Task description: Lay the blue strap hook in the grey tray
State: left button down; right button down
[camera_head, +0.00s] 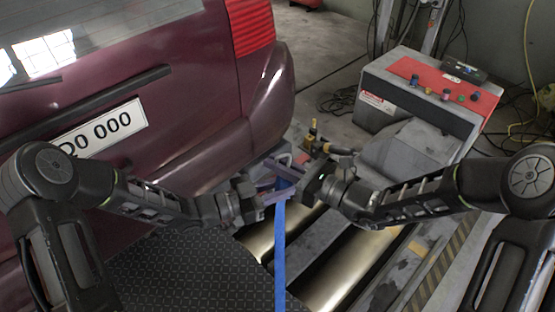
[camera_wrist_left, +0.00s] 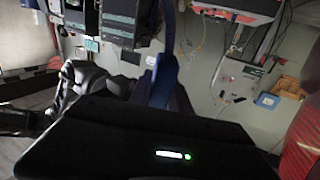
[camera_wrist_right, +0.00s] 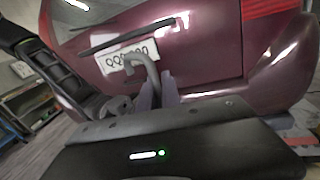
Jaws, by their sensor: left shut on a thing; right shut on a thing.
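The blue strap (camera_head: 279,255) hangs straight down from between my two grippers in the head view. It also shows as a blue band in the left wrist view (camera_wrist_left: 162,80). Its bent grey metal hook (camera_wrist_right: 153,68) rises beyond the fingers in the right wrist view. My left gripper (camera_head: 275,193) is shut on the strap hook from the left. My right gripper (camera_head: 294,183) is shut on it from the right, with the fingertips of both very close together. The exact grip points are hidden by the fingers. I cannot make out the grey tray for certain.
A maroon car (camera_head: 180,120) fills the left, its rear corner near my grippers. Metal rollers (camera_head: 335,262) lie below in the floor. A red and grey machine (camera_head: 430,85) with knobs stands at the back right. A yellow fitting (camera_head: 312,130) is just beyond my grippers.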

dwell(0.7)
pick_arm(q)
jog(key=c, duration=1.1)
grip_release()
jog(key=shift+a, duration=0.15)
jog(key=v, duration=1.1)
jog(key=shift+s+a+r, duration=0.1)
jog(key=shift+s+a, duration=0.15)
